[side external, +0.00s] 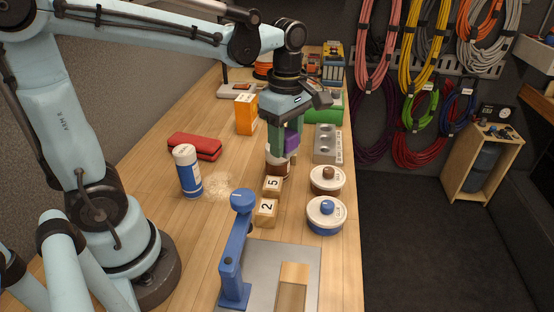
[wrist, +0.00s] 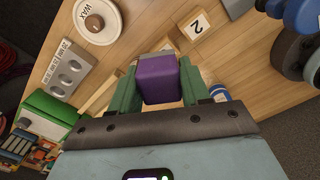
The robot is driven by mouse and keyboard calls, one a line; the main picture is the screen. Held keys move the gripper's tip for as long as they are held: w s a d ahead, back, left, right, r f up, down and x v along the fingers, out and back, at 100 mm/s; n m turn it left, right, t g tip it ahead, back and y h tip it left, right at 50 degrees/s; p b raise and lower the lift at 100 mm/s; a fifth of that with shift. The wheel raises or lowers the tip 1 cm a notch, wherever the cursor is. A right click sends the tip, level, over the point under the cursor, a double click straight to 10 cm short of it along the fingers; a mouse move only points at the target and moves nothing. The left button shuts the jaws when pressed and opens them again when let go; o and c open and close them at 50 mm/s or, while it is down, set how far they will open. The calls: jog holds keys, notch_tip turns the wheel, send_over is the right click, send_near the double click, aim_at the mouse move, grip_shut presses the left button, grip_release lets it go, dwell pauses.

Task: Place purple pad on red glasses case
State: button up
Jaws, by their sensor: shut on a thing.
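The purple pad (side external: 291,141) is a small block held between the green fingers of my gripper (side external: 285,146). In the wrist view the purple pad (wrist: 160,79) sits squarely between both fingers of my gripper (wrist: 161,86), which is shut on it. In the side view a green finger partly covers the pad. My gripper is over the middle of the table, with a brown and white round item just below or behind it. The red glasses case (side external: 195,146) lies closed on the table to the left of my gripper, apart from it. The case is not visible in the wrist view.
A white and blue canister (side external: 187,172) stands in front of the case, beside a crumb-like patch. An orange box (side external: 246,114) stands behind. Numbered wooden blocks (side external: 267,212), two round tins (side external: 326,216) and a grey holed block (side external: 326,144) are nearby. A blue lever tool (side external: 238,250) stands in front.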

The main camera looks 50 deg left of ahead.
jog(key=s+a+r+n, duration=0.1)
jog(key=a+n, duration=0.2)
jog(key=a, duration=0.7)
jog(key=n, duration=0.3)
send_over(193, 139)
jog(key=f, duration=0.5)
jog(key=shift+w+d+f, duration=0.15)
jog(key=shift+d+f, duration=0.15)
jog(key=shift+d, duration=0.05)
jog(key=shift+a+f, duration=0.35)
jog(key=shift+a, duration=0.05)
jog(key=shift+f, duration=1.95)
jog(key=shift+f, duration=0.1)
jog(key=o, duration=1)
jog(key=shift+o, duration=0.2)
